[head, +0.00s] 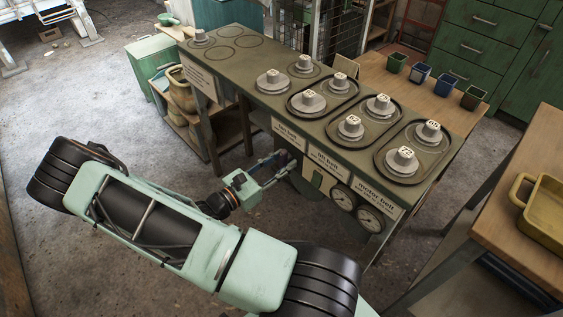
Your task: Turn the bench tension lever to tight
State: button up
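The bench (240,73) is a long olive-green one with several numbered grey pulleys on its top. Its front edge carries labels that seem to read fan belt (290,132), lift belt (327,162) and motor belt (380,193). My gripper (284,161) reaches to the bench's front, just below the fan belt label. Its fingers are small and dark here, and I cannot tell whether they are open or hold something. I cannot make out the tension lever clearly; it may be hidden at my fingertips.
Two round gauges, one on the left (343,197) and one on the right (370,219), sit under the right labels. A wooden table with a yellow tray (543,208) stands at the right. Small coloured pots (420,73) stand behind the bench.

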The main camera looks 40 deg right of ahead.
grip_shut()
jog(key=shift+m, duration=0.3)
jog(key=m, duration=0.3)
jog(key=shift+w+a+m+p, duration=0.1)
jog(key=shift+m+p, duration=0.2)
jog(key=shift+m, duration=0.1)
jog(key=m, duration=0.4)
jog(key=shift+r+m, duration=0.1)
jog(key=shift+m, duration=0.2)
jog(key=m+p, duration=0.1)
jog(key=m, duration=0.3)
jog(key=shift+w+m, duration=0.1)
jog(key=shift+m, duration=0.2)
jog(key=m, duration=0.4)
